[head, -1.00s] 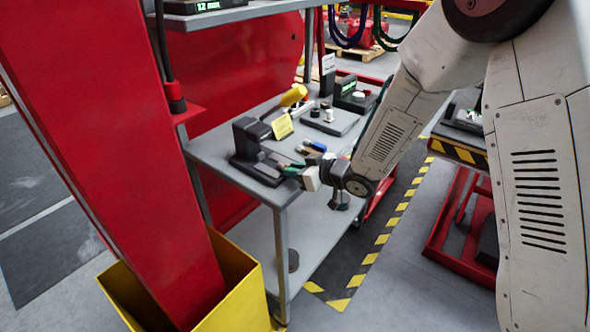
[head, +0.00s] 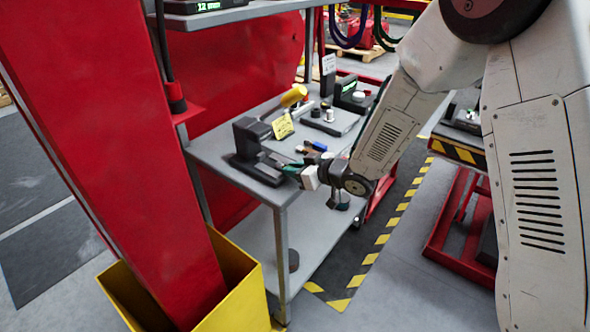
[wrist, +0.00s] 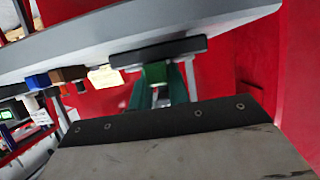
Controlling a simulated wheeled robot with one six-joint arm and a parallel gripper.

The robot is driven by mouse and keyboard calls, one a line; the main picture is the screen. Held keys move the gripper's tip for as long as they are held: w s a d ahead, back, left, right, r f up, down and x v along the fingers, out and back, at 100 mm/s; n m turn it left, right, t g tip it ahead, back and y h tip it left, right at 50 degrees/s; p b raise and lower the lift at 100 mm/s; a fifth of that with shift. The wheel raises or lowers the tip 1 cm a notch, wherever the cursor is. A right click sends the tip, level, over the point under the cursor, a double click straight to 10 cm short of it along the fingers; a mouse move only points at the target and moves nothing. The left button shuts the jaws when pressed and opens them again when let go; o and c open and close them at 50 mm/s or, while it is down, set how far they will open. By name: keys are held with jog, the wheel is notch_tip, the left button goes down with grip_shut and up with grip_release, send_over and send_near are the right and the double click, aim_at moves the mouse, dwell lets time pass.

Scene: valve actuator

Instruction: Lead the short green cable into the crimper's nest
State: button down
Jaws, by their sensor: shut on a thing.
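The crimper (head: 250,140) is a dark upright block on a flat dark base at the near left of the grey bench. My gripper (head: 291,168), with teal fingers, is at the right end of this base, in front of the upright block. In the wrist view my gripper (wrist: 160,82) is shut on the short green cable (wrist: 155,73), seen as a small green piece between the fingers. A dark bar, apparently the crimper's base, lies just beyond it. The nest is not clear in either view, and I cannot tell whether the cable touches it.
A grey plate with knobs (head: 332,119) lies farther back. A red post (head: 110,130) rises at left. The bench's front edge runs under my gripper.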

jog(key=shift+s+d, duration=0.15)
jog(key=shift+d, duration=0.05)
dwell(0.4)
jog(key=shift+r, duration=0.15)
dwell(0.7)
jog(key=shift+w+a, duration=0.25)
dwell(0.5)
jog(key=shift+d, duration=0.1)
jog(key=shift+s+d, duration=0.15)
jog(key=shift+s, duration=0.05)
